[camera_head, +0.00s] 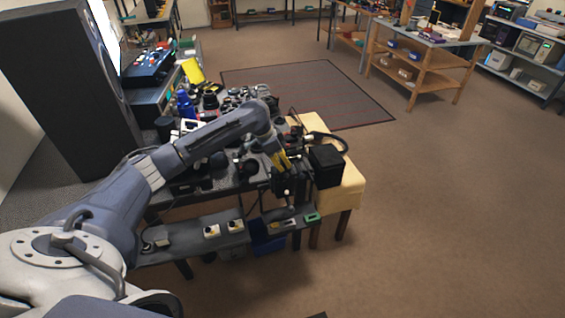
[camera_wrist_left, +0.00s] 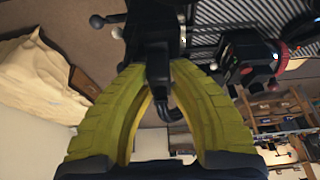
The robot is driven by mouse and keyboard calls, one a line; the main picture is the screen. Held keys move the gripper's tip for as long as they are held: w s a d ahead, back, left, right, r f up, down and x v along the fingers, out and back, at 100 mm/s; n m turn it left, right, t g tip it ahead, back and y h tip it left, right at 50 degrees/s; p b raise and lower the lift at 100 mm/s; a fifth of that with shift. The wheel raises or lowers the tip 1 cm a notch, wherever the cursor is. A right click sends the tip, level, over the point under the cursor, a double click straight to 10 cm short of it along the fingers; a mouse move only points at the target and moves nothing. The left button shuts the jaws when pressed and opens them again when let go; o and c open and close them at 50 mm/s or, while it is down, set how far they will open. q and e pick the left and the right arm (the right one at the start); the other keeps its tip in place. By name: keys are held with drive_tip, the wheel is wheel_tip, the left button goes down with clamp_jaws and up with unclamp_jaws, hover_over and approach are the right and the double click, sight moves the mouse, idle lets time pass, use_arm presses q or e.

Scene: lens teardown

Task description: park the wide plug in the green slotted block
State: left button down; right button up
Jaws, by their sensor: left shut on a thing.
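My left gripper (camera_head: 281,160) has yellow fingers and is above the right end of the dark workbench. In the left wrist view the fingers (camera_wrist_left: 158,66) close around a small black part (camera_wrist_left: 158,72) with a curved black end below it. I cannot tell for sure whether this part is the wide plug. A larger black body (camera_wrist_left: 153,22) is right beyond the fingertips, touching or very close. A small green block (camera_head: 312,217) lies on the low grey shelf, below and right of the gripper; its slot is too small to make out. My right gripper is not in view.
A black box (camera_head: 326,165) stands on the cream-covered table (camera_head: 349,189), right of the gripper. The workbench is crowded with dark parts and a blue bottle (camera_head: 185,104). Small pale blocks (camera_head: 212,231) sit on the low shelf (camera_head: 190,245). Open carpet lies to the right.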

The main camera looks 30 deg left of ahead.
use_arm(q)
drive_tip(key=shift+r, duration=1.05)
idle(0.9)
drive_tip(key=shift+r, duration=1.9)
